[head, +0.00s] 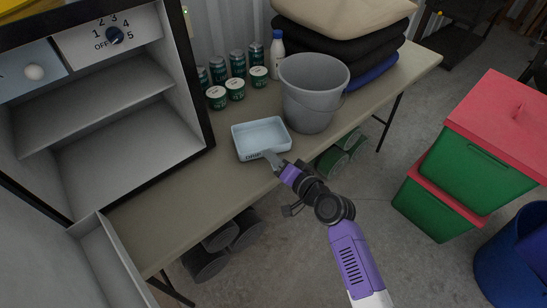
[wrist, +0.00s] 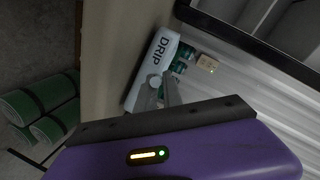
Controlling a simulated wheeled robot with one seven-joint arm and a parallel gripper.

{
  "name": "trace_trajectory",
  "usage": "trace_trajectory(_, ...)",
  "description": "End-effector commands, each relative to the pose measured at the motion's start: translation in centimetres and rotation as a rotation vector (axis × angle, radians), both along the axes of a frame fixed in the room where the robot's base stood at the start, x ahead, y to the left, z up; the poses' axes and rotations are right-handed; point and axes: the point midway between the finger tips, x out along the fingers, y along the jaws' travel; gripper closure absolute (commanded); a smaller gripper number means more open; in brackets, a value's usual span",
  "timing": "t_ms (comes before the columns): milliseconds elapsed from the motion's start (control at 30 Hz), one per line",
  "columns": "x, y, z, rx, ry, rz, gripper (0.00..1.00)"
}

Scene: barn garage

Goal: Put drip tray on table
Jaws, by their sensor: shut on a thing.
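The drip tray (head: 262,134) is a shallow, pale blue rectangular tray, seen over the front part of the table (head: 185,200) in the head view. It looks upright and level; I cannot tell whether its base touches the tabletop. My gripper (head: 271,156) reaches it from the front and is shut on its near wall. In the wrist view the tray's white side (wrist: 153,62) shows the word DRIP, with my gripper (wrist: 158,88) at that side. The contact between fingers and wall is partly hidden.
A grey bucket (head: 312,92) stands just right of the tray. Green-labelled tubs (head: 235,90), cans (head: 237,63) and a white bottle (head: 277,52) stand behind. An open fridge-like cabinet (head: 110,120) is at left. Red-lidded green bins (head: 480,165) are on the floor at right.

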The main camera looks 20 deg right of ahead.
Motion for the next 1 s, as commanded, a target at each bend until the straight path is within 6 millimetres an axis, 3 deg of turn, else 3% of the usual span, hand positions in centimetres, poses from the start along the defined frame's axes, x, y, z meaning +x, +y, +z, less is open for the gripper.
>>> trace_trajectory(467,0.01,0.00,-0.91,0.000,-0.001,0.000,1.00)
trace_trajectory(500,0.02,-0.01,-0.84,0.000,-0.001,0.000,0.85)
trace_trajectory(600,0.02,0.00,-0.81,0.000,-0.001,0.000,0.66)
trace_trajectory(1000,-0.53,-0.13,-0.78,0.000,0.000,0.000,0.64)
